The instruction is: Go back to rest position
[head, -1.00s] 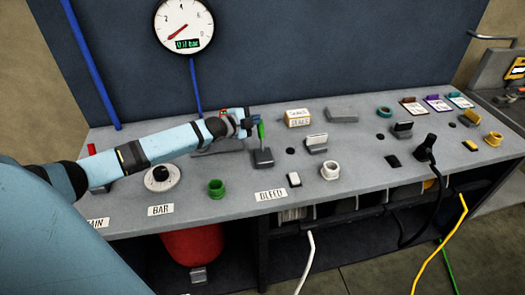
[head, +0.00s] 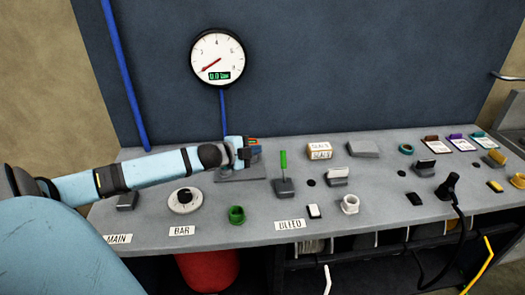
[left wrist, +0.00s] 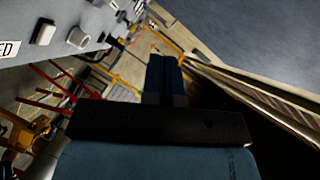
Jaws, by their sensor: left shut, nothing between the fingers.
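My left gripper (head: 256,150) is shut and empty above the bench, a little left of and behind the green-handled lever (head: 283,161). The lever stands upright in its dark base behind the BLEED label (head: 290,224), apart from the gripper. My left arm reaches in from the left across the bench. In the left wrist view the closed fingers (left wrist: 165,78) point away with nothing between them. My right gripper is out of view.
A round gauge (head: 218,57) on the wall reads about 0.0. A black cable (head: 462,222) hangs over the front edge.

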